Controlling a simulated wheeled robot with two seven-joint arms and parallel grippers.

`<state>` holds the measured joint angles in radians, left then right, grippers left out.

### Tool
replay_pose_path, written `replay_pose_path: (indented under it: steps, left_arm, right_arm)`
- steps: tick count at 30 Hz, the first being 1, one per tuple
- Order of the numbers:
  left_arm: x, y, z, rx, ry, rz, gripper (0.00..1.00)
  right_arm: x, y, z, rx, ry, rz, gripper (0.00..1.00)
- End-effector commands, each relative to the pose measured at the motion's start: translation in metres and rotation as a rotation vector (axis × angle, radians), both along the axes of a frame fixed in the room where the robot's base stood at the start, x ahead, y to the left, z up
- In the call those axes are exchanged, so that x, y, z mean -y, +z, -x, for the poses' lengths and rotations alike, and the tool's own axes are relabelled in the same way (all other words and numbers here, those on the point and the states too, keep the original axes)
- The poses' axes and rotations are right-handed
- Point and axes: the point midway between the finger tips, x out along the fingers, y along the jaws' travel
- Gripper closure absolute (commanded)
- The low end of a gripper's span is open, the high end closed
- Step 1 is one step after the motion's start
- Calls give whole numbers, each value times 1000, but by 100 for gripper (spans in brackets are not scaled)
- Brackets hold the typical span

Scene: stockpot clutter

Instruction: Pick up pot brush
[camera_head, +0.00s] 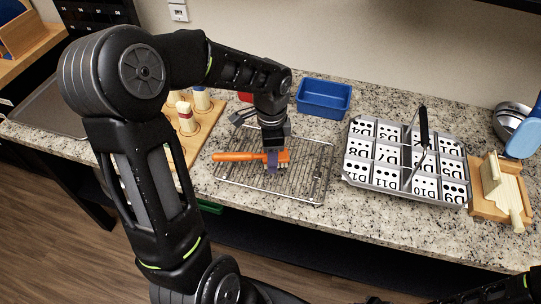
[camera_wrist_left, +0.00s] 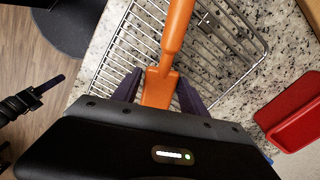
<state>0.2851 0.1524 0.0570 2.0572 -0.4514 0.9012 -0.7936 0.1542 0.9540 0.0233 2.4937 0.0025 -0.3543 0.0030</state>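The pot brush (camera_head: 235,156) has an orange handle and a paler bristled head. It lies on a wire rack (camera_head: 310,190), handle pointing left in the head view. My left gripper (camera_head: 272,163) points down at the brush near its head. In the left wrist view its dark purple fingers (camera_wrist_left: 160,80) stand on either side of the orange brush (camera_wrist_left: 174,35), close to its edges. Whether they press on it is unclear. My right gripper (camera_wrist_left: 38,95) shows dark and small at the left edge of the left wrist view; its opening is unclear.
A blue bin (camera_head: 324,98) stands behind the rack. A metal tray (camera_head: 358,178) with labelled compartments and an upright handle is to the right. A wooden board (camera_head: 205,128) with shakers is to the left. A red container (camera_wrist_left: 290,112) is nearby.

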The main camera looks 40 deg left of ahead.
Motion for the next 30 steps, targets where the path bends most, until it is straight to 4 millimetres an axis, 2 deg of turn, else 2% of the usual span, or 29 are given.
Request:
replay_pose_path:
  steps: [2, 18, 26, 30]
  left_arm:
    - [0, 0, 0, 0, 0, 0, 57]
    - [0, 0, 0, 0, 0, 0, 100]
    - [0, 2, 0, 1, 0, 0, 100]
    - [0, 13, -1, 4, 0, -2, 100]
  right_arm:
    - [0, 0, 0, 0, 0, 0, 57]
    - [0, 0, 0, 0, 0, 0, 57]
    - [0, 0, 0, 0, 0, 0, 57]
    - [0, -1, 0, 0, 0, 0, 57]
